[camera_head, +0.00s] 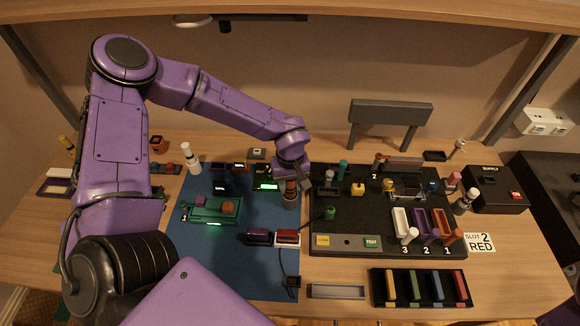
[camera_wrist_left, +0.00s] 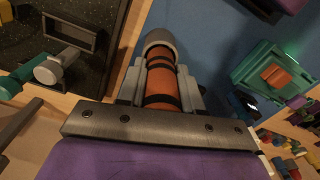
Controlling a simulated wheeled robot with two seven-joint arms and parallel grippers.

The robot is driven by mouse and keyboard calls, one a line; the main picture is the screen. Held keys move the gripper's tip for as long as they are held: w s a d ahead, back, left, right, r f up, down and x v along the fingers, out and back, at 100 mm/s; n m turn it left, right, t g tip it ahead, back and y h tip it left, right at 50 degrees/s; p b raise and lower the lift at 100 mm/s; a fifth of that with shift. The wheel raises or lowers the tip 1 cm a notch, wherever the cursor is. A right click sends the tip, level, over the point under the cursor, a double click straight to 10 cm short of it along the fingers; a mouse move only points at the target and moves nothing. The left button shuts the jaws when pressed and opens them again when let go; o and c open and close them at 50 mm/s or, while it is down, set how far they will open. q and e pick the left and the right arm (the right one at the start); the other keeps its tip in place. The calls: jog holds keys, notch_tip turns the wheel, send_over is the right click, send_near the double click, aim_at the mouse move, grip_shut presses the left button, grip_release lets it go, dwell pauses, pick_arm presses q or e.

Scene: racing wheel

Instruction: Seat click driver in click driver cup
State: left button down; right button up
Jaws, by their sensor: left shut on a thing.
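My left gripper (camera_head: 289,184) points down over the right edge of the blue mat (camera_head: 240,262). It is shut on an orange cylinder with black bands, which I take to be the click driver (camera_head: 291,188). The driver lies between the fingers in the left wrist view (camera_wrist_left: 162,80). A grey round piece (camera_head: 290,202) is at its lower end and also shows in the wrist view (camera_wrist_left: 158,40). I cannot tell whether this is the click driver cup or part of the driver. My right gripper is not in view.
A black board (camera_head: 345,218) with coloured parts and trays stands just right of the gripper. A green fixture (camera_head: 212,210) is on the mat to the left. The mat's front left is clear.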

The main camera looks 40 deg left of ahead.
pick_arm(q)
jog(key=shift+f, duration=0.55)
jog(key=c, duration=0.7)
grip_release()
notch_tip(320, 180, up, 10)
jog(key=shift+r+b, duration=0.25)
jog(key=shift+b, duration=0.6)
jog(key=shift+s+f, duration=0.1)
